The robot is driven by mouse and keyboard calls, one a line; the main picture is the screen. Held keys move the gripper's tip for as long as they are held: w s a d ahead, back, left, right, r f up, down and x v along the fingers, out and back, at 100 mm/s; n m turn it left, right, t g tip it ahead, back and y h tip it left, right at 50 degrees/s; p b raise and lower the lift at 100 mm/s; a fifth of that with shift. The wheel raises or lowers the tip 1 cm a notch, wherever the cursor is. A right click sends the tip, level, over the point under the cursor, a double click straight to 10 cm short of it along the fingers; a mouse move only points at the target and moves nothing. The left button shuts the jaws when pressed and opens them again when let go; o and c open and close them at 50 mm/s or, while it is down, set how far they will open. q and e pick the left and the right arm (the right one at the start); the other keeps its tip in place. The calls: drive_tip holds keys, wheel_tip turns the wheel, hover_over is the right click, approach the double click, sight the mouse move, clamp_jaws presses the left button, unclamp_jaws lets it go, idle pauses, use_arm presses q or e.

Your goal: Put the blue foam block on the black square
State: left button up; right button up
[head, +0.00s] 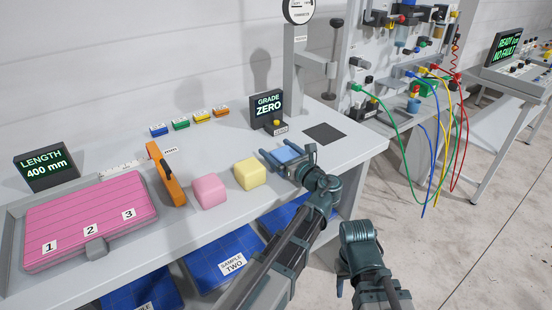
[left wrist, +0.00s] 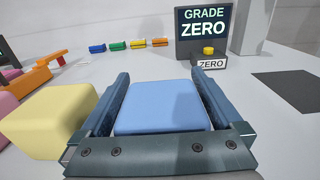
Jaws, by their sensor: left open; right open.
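The blue foam block (head: 288,154) sits on the grey bench, right of the yellow block. My left gripper (head: 287,153) is open around it, one finger on each side. In the left wrist view the blue block (left wrist: 162,108) lies between the two fingers; I cannot tell whether they touch it. The black square (head: 325,133) lies flat and bare on the bench, to the right of the block and farther back. It also shows at the right edge of the left wrist view (left wrist: 288,92). My right gripper (head: 366,284) is low in the head view, off the bench, mostly hidden by its own wrist.
A yellow block (head: 250,173) and a pink block (head: 209,190) stand left of my left gripper. An orange handled tool (head: 168,177) and a pink pad (head: 90,222) lie farther left. A GRADE ZERO display (head: 267,107) and a grey post (head: 295,75) stand behind.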

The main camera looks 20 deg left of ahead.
use_arm(q)
drive_tip(key=shift+s+d+r, duration=0.1)
drive_tip(key=shift+d, duration=0.15)
drive_tip(key=shift+c, duration=0.2)
drive_tip(key=shift+a, duration=0.1)
drive_tip(key=c, duration=1.1)
use_arm(e)
drive_tip(key=shift+d, duration=0.15)
use_arm(q)
drive_tip(key=shift+r, duration=0.1)
use_arm(e)
drive_tip(key=shift+r, duration=0.15)
